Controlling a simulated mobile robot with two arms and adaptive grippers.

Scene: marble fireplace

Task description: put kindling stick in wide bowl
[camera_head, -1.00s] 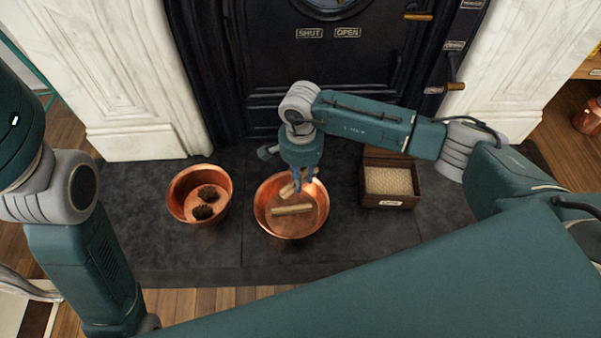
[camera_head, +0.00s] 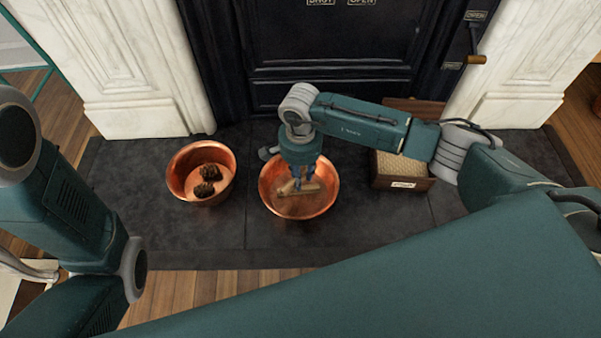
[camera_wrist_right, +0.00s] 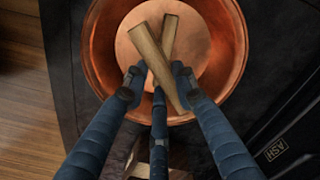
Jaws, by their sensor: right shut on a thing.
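The wide copper bowl (camera_head: 328,192) stands on the dark hearth slab. My right gripper (camera_head: 300,181) points down into it. In the right wrist view, the fingers (camera_wrist_right: 157,82) are shut on a pale kindling stick (camera_wrist_right: 149,53), which slants over the bowl's inside (camera_wrist_right: 226,48). A second stick (camera_wrist_right: 169,28) lies in the bowl, partly hidden behind the held one. The two cross. I cannot tell whether they touch. My left arm shows at the left of the head view, but its gripper is out of view.
A smaller copper bowl (camera_head: 181,181) with two dark pinecones (camera_head: 208,179) stands to the left. An open wooden box (camera_head: 404,184) stands to the right, partly behind my right arm. The black stove front (camera_head: 330,75) rises behind. The slab between the bowls is clear.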

